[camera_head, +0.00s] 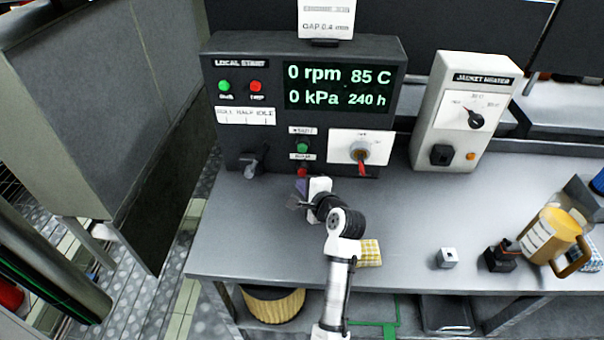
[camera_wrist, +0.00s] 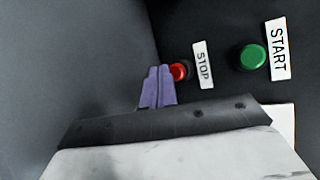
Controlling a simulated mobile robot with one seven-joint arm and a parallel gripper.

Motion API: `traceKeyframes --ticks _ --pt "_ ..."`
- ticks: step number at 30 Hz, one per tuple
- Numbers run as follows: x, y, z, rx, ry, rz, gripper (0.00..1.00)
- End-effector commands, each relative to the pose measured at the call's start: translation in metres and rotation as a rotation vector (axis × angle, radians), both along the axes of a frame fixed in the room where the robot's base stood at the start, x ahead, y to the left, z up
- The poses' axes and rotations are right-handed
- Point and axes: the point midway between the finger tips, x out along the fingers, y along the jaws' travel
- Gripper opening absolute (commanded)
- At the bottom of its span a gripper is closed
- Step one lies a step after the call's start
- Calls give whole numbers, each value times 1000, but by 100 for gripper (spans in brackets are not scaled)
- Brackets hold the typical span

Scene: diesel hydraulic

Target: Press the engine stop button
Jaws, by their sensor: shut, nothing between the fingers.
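The red stop button (camera_wrist: 179,71), with its STOP label (camera_wrist: 203,65), is on the dark panel front, beside the green START button (camera_wrist: 251,57). In the head view the red button (camera_head: 302,171) shows low on the LOCAL START panel (camera_head: 232,134), below the green button (camera_head: 302,147). My gripper (camera_wrist: 158,70) has its purple fingers shut and empty. Its tips overlap the left edge of the red button in the wrist view; I cannot tell whether they touch it. In the head view my gripper (camera_head: 300,187) is just below the button, above the bench.
The display (camera_head: 338,86) reads 0 rpm, 85 C, 0 kPa, 240 h. A red-handled rotary switch (camera_head: 361,155) is right of the button and a dark lever (camera_head: 250,163) left. The jacket heater box (camera_head: 430,130) stands further right. A yellow cloth (camera_head: 369,253) lies on the bench (camera_head: 400,215).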

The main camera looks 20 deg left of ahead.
Motion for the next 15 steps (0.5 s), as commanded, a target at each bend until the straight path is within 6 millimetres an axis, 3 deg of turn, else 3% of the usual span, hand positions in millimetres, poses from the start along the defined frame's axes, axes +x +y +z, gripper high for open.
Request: traceKeyframes --ticks 15 --pt "-44 -13 1 0 0 0 0"
